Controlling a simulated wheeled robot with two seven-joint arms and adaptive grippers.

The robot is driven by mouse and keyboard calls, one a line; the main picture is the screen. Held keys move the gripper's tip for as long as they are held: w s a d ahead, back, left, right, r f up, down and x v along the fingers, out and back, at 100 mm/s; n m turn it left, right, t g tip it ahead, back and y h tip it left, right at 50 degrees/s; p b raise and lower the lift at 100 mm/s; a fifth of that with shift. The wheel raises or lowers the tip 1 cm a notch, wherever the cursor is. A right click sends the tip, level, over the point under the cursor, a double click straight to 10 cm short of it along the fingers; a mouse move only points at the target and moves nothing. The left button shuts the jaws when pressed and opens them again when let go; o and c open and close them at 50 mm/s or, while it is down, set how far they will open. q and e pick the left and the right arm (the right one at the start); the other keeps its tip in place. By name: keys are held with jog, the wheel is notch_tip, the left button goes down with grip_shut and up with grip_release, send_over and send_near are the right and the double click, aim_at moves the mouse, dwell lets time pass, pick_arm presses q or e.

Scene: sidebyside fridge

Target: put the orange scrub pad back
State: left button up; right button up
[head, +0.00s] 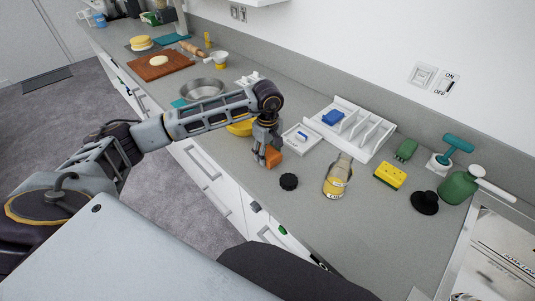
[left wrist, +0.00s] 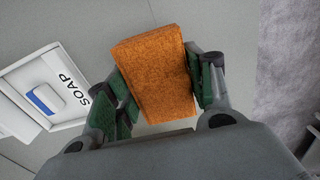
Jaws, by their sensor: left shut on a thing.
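The orange scrub pad (left wrist: 155,75) is held between the green-padded fingers of my left gripper (left wrist: 165,90) in the left wrist view. In the head view the pad (head: 273,158) hangs under my left gripper (head: 266,150), over the counter's front part. I cannot tell its exact height above the counter. A white divided rack (head: 352,131) stands to the right of the gripper near the wall. A blue item (head: 332,118) sits in its left compartment, and the other slots look empty. My right gripper is not in view.
A white soap tray (head: 300,138) lies between the gripper and rack. A yellow bowl (head: 239,128) is behind my arm.

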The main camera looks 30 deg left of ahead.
pick_arm(q)
jog(key=shift+f, duration=0.55)
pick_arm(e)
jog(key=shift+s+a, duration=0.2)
pick_arm(q)
jog(key=shift+f, duration=0.15)
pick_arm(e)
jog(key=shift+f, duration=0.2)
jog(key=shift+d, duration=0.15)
pick_arm(q)
jog(key=shift+f+b, duration=0.1)
jog(key=shift+b, duration=0.2)
jog(key=o, duration=1.1)
jog(key=shift+c, duration=0.2)
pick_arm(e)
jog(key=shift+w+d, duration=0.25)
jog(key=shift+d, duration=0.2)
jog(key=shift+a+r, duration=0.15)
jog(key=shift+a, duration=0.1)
